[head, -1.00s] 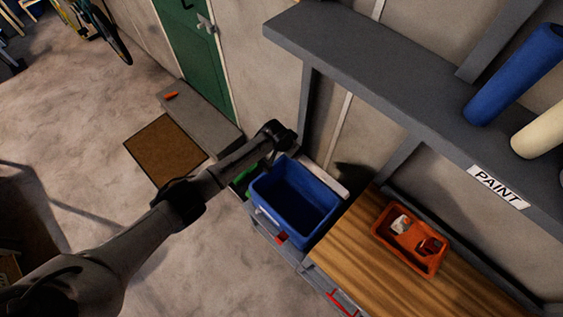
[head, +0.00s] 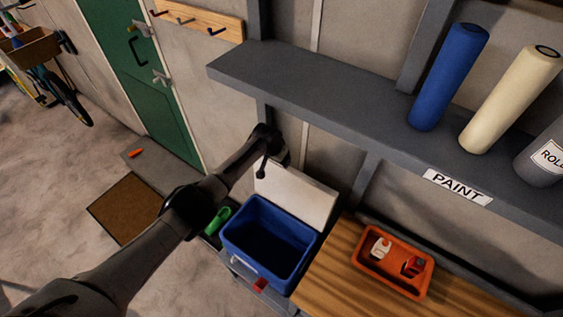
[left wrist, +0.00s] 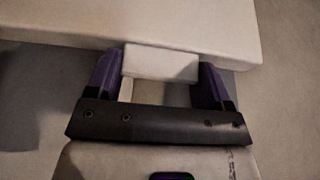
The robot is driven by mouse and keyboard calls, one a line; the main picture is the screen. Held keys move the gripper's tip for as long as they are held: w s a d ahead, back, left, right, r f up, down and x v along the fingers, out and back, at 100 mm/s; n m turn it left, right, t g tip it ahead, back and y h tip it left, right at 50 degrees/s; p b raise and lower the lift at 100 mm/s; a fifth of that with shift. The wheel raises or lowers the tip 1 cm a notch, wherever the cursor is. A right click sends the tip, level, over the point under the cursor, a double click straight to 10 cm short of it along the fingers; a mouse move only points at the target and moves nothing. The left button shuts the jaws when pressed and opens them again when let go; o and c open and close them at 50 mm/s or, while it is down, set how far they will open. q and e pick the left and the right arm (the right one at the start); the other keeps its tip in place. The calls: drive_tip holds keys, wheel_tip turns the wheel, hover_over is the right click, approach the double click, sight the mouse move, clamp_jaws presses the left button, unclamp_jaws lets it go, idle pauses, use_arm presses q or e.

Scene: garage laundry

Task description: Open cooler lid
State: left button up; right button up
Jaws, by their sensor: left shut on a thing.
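The blue cooler (head: 238,244) stands on a grey surface left of the wooden worktop, and its dark inside shows. Its white lid (head: 306,200) is raised and stands tilted up at the cooler's back edge, near the wall. My left gripper (head: 272,163) is at the lid's upper left edge in the head view. In the left wrist view, the purple fingers of my left gripper (left wrist: 160,78) are shut on a pale tab (left wrist: 160,62) that juts from the white lid's edge (left wrist: 170,25). My right gripper is not in view.
An orange tray (head: 361,264) with small items sits on the wooden worktop (head: 325,272). A grey shelf (head: 320,90) with paint rollers overhangs behind the cooler. A green-handled object (head: 217,220) lies left of the cooler. A brown mat (head: 125,208) lies on the floor.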

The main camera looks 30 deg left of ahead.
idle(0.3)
use_arm(q)
drive_tip(key=o, duration=1.3)
drive_tip(key=shift+r, duration=0.1)
drive_tip(key=shift+r, duration=0.25)
drive_tip(key=shift+p+v, duration=0.3)
drive_tip(key=shift+v, duration=6.25)
